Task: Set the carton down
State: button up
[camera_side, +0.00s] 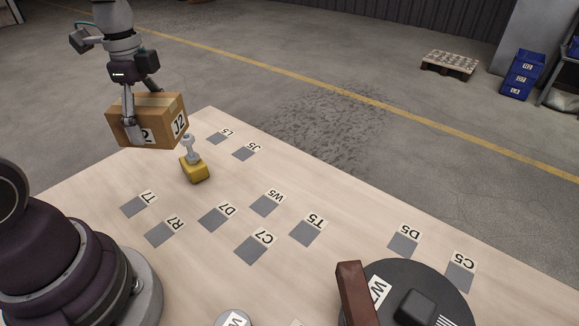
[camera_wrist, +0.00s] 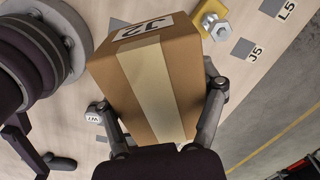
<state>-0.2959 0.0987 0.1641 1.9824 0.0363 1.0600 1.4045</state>
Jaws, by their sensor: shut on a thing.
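A brown cardboard carton (camera_side: 158,112) marked J2, with a pale tape strip, hangs over the table's far left part in the side view. It fills the middle of the wrist view (camera_wrist: 146,85). My gripper (camera_side: 128,122) is shut on the carton, with one finger on each side of it in the wrist view (camera_wrist: 160,118). The carton looks clear of the table in the side view. Its underside is hidden.
A yellow block with a grey metal piece on top (camera_side: 194,169) stands just right of and below the carton. Grey labelled squares, among them J5 (camera_side: 243,154) and T7 (camera_side: 133,206), mark the pale table (camera_side: 330,268). A dark round object (camera_side: 450,290) sits at the near edge.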

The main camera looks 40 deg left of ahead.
jog(key=s+d+m, duration=0.1)
jog(key=d+m, duration=0.6)
jog(key=d, duration=0.2)
jog(key=f, duration=0.9)
jog(key=shift+s+a+f, duration=0.15)
jog(key=shift+a+f, duration=0.1)
jog(key=shift+w+f, duration=0.25)
jog(key=shift+f, duration=0.05)
send_over(263, 178)
jog(key=shift+f, duration=2.5)
jog(key=o, duration=1.2)
jog(key=shift+f, duration=0.1)
